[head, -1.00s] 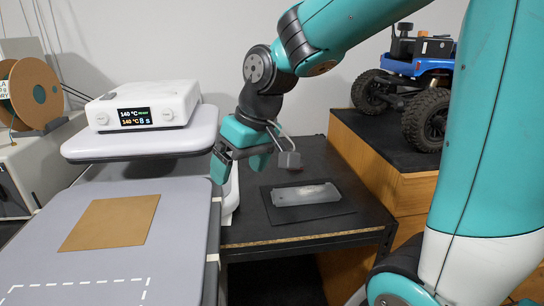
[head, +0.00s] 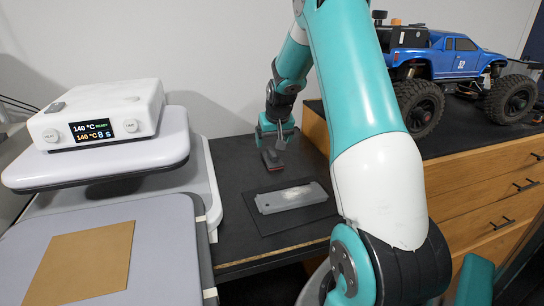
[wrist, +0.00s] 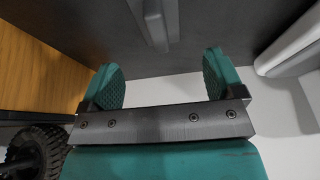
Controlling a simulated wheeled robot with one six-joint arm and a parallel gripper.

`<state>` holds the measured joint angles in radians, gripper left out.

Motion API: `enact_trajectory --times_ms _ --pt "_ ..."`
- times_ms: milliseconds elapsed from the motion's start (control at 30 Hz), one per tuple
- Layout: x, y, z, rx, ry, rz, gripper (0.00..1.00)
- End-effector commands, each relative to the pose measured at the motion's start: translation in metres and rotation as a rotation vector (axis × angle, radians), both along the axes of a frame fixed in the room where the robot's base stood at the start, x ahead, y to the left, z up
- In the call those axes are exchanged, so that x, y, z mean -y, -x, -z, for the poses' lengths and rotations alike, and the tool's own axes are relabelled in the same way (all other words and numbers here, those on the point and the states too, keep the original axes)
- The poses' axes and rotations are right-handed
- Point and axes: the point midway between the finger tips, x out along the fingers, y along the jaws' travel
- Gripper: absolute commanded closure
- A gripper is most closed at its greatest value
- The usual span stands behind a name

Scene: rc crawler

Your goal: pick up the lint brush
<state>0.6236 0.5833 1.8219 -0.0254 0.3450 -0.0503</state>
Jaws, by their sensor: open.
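A narrow grey piece, seemingly the lint brush (wrist: 156,20), lies beyond the fingertips at the top and is cut off by the frame edge.
A white heat press (head: 100,160) with a lit display stands left. A wooden cabinet (head: 470,185) carrying a blue crawler truck (head: 440,60) stands right. The table behind the brush is clear.

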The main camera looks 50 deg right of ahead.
Motion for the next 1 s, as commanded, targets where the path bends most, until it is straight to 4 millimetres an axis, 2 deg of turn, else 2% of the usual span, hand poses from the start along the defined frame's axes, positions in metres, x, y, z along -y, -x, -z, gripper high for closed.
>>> enact_trajectory --times_ms 267,533,833,867,1000 --pt "0.005 -0.005 0.021 -0.001 -0.002 0.002 0.13" --pt "0.01 -0.012 0.059 -0.001 -0.001 0.003 0.13" --pt "0.012 -0.015 0.066 0.002 0.001 0.002 0.13" --pt "0.012 -0.015 0.066 0.001 0.001 0.002 0.15" --pt "0.011 -0.015 0.066 0.001 0.001 0.002 0.47"
